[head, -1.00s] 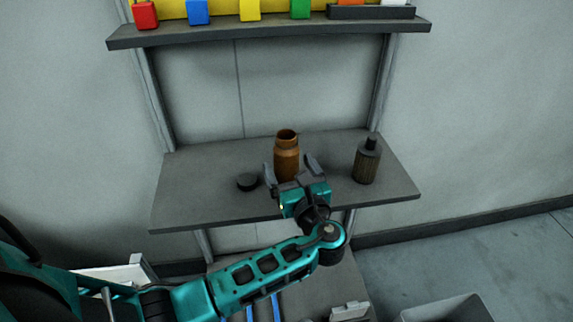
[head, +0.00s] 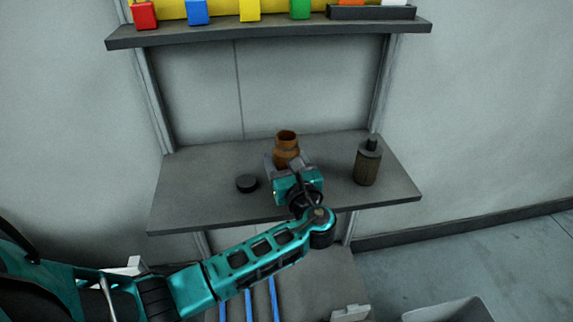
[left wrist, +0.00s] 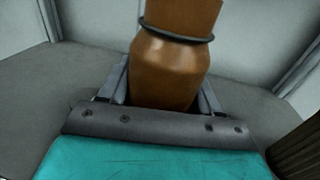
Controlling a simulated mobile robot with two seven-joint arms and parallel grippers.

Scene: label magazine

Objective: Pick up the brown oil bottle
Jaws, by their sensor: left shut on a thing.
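The brown oil bottle (head: 286,148) stands upright and uncapped near the middle of the grey shelf in the head view. Its brown body with a dark ring around the neck fills the middle of the left wrist view (left wrist: 168,70). My left gripper (head: 285,165) is shut on the bottle, with one finger on each side of its body. The gripper hides the bottle's lower part in the head view. In the left wrist view the gripper (left wrist: 165,88) also has the bottle between its fingers. My right gripper is not in view.
A dark ribbed bottle with a black top (head: 367,165) stands to the right. An upper shelf (head: 270,36) with coloured items hangs above. A grey bin (head: 450,311) is at the lower right.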

